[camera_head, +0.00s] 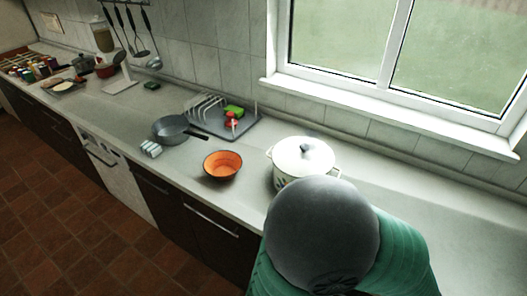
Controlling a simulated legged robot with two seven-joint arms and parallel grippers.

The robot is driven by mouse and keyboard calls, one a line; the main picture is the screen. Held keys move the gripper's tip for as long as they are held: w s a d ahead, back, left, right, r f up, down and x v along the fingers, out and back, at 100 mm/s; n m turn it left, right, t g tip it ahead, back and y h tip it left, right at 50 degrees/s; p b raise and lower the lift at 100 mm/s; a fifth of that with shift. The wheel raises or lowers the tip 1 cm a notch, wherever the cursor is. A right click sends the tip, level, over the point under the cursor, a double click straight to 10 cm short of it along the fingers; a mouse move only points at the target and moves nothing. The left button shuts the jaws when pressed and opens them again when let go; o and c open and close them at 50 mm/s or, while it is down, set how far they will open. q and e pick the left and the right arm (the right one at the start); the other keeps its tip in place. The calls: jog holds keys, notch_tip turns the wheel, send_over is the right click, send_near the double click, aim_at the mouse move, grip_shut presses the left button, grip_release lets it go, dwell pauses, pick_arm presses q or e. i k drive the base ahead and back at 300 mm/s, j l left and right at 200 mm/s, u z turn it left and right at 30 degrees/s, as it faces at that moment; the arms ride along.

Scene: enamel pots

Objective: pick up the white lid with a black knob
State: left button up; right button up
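The white lid (318,158) with a black knob (304,147) lies on a white enamel pot (282,182) on the counter, right of the middle of the head view. The pot has a floral pattern on its side and small side handles. A large grey and green part of my own arm is in front and hides the pot's lower front. Neither my left nor my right gripper shows in this view.
An orange bowl (222,166) stands left of the pot. Further left are a grey pan (172,130) with a dark handle and a dish rack (210,108). A window sill (390,108) runs behind. The counter right of the pot is clear.

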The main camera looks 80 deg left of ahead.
aim_at(304, 152)
jog(key=u, duration=2.4)
